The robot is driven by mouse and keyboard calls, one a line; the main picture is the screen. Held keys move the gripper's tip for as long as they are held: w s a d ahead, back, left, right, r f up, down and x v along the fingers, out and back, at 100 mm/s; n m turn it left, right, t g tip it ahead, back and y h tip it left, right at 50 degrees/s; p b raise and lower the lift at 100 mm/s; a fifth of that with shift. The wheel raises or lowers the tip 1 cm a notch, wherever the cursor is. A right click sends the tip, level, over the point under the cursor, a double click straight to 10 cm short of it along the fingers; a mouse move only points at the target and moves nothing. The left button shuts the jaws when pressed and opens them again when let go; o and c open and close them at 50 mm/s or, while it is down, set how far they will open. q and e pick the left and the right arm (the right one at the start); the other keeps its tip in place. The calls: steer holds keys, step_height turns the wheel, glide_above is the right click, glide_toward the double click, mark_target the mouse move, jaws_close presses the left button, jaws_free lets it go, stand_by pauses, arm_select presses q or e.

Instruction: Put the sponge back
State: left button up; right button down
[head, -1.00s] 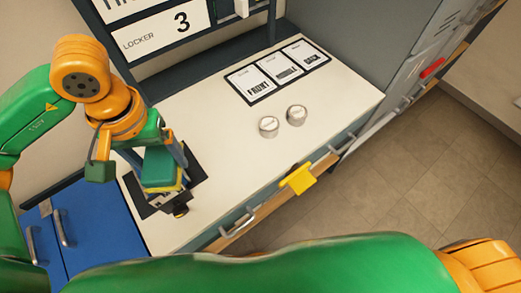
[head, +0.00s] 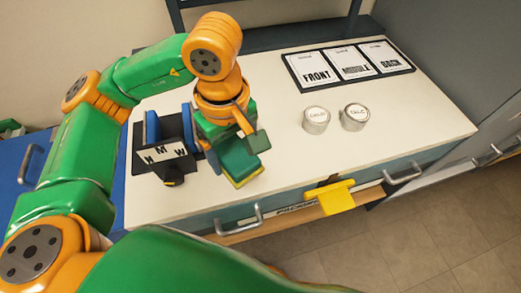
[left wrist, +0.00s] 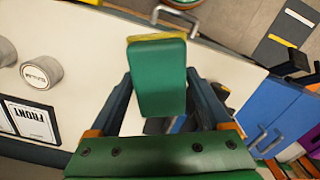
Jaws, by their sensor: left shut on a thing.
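The sponge (head: 240,160) is a green block with a yellow layer. My left gripper (head: 232,146) is shut on it and holds it over the white counter, just right of a black holder (head: 172,178). In the left wrist view, the sponge (left wrist: 158,78) stands out between the two fingers of the left gripper (left wrist: 160,95). Whether the sponge touches the counter is hard to tell. The holder has blue upright parts and a white lettered plate. My right gripper is not in view.
Two silver tins (head: 316,119) (head: 354,117) stand right of the gripper. Behind them lies a framed set of cards (head: 349,65) reading FRONT, MIDDLE and BACK. A yellow piece (head: 327,196) sticks out at the counter's front edge. The counter's right end is clear.

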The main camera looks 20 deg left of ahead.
arm_select(q)
steer(key=p, duration=0.1)
glide_above(260, 155)
steer(key=f, duration=0.6)
steer(key=shift+s+a+f, duration=0.1)
steer(key=shift+s+f, duration=0.25)
steer(key=shift+s, duration=0.05)
steer(key=f, duration=0.1)
steer(key=w+f+p, duration=0.1)
steer(key=f, duration=0.1)
steer(key=shift+f, duration=0.95)
steer(key=o, duration=1.3)
steer(key=shift+r, duration=0.1)
steer(key=shift+c, duration=0.2)
steer(key=shift+r, duration=0.1)
steer(key=shift+r, duration=0.3)
step_height(260, 155, up, 12)
steer(key=b, duration=0.1)
steer(key=shift+f, duration=0.2)
